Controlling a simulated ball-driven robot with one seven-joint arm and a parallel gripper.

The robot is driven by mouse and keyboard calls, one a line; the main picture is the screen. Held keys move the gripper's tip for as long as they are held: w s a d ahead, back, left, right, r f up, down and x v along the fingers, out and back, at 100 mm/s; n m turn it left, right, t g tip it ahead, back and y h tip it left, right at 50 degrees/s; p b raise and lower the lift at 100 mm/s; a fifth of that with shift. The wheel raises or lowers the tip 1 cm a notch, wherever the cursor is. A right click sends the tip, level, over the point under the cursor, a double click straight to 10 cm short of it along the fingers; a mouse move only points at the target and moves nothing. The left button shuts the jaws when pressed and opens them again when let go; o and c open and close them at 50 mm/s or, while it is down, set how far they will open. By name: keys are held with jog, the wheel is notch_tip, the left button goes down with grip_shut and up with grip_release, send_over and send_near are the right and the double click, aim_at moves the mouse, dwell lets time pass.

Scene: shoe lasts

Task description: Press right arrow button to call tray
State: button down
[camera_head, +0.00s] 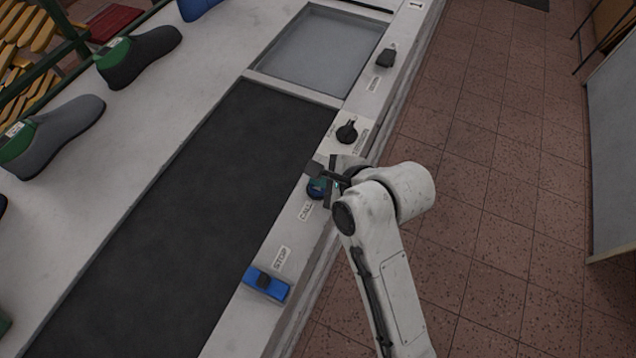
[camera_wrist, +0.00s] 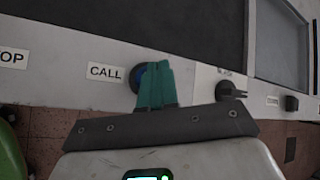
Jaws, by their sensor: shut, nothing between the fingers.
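A round dark blue button (camera_head: 317,187) sits on the light panel beside the CALL label (camera_head: 306,210). It also shows in the wrist view (camera_wrist: 138,77), just right of the CALL label (camera_wrist: 105,72), partly hidden behind my fingers. My gripper (camera_head: 322,176) is shut and empty, its teal fingertips (camera_wrist: 155,84) over the button. I cannot tell whether the tips touch it. No arrow mark is visible on the button.
A black rotary knob (camera_head: 347,132) and another dark knob (camera_head: 386,58) stand farther along the panel. A dark belt (camera_head: 190,220) runs alongside. Shoe lasts (camera_head: 140,57) lie on the left ledge. Tiled floor is at right.

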jog(key=shift+f, duration=0.2)
jog(key=shift+f, duration=0.25)
